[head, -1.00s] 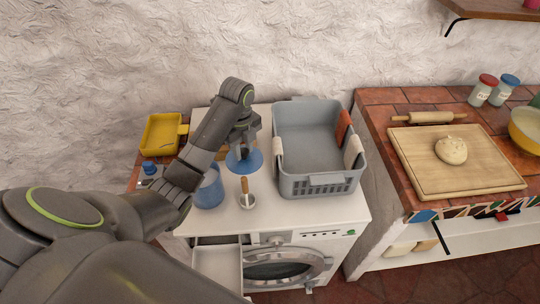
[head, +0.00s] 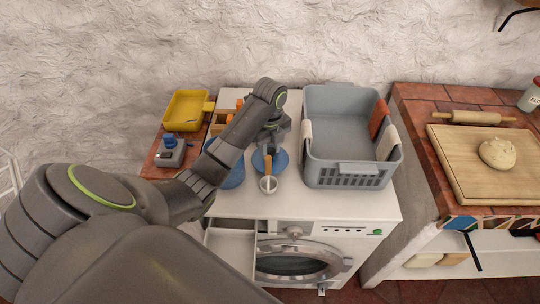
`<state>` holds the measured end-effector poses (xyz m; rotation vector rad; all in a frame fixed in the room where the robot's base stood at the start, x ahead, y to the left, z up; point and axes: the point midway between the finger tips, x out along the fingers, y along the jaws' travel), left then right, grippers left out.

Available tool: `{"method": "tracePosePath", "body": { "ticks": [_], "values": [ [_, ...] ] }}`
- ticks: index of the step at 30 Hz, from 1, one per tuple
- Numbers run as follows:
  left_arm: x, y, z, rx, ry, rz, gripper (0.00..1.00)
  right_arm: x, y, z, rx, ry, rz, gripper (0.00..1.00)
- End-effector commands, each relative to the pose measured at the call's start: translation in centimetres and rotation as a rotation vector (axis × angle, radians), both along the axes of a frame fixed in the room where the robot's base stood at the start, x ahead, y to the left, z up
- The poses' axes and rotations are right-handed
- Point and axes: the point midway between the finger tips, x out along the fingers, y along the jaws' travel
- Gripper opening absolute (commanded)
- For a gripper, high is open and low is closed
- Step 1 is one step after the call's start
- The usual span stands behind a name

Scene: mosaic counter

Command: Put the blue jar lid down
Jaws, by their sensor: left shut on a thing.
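The blue jar lid (head: 281,162) is a round blue disc at the middle of the head view, over the white washing machine top. My left gripper (head: 269,148) is shut on it from above, with the arm reaching in from the left. The lid is low, but I cannot tell whether it touches the top. My right gripper is not in view.
A grey laundry basket (head: 345,170) with cloths over its rim stands close right of the lid. A yellow tray (head: 186,110) and a small grey-blue device (head: 171,153) are at left. The front right of the washing machine top (head: 350,204) is clear.

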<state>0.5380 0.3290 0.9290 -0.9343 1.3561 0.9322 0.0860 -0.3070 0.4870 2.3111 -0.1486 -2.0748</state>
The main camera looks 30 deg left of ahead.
Motion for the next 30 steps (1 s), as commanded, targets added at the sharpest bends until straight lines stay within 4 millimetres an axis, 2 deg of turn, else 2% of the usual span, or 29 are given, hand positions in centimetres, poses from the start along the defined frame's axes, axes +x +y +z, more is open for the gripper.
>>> {"method": "tracePosePath", "body": {
  "ticks": [1, 3, 14, 15, 19, 30],
  "values": [
    [-0.2, -0.1, -1.0, -0.002, 0.008, 0.002, 0.05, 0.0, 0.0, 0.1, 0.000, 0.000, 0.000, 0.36],
    [-0.2, -0.1, -1.6, -0.001, 0.006, 0.001, 0.05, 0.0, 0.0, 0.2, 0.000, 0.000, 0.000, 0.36],
    [-0.1, 0.0, -2.0, 0.000, 0.004, 0.001, 0.05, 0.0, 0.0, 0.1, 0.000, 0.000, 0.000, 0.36],
    [-0.1, 0.0, -2.1, 0.000, 0.004, 0.000, 0.32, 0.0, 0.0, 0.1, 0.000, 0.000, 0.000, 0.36],
    [-0.1, 0.0, -2.0, 0.000, 0.004, 0.000, 0.49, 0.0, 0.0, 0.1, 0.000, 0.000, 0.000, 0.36],
    [-0.1, 0.0, -1.8, 0.000, 0.003, 0.000, 0.51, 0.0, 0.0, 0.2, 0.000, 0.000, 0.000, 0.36]
  ]
}}
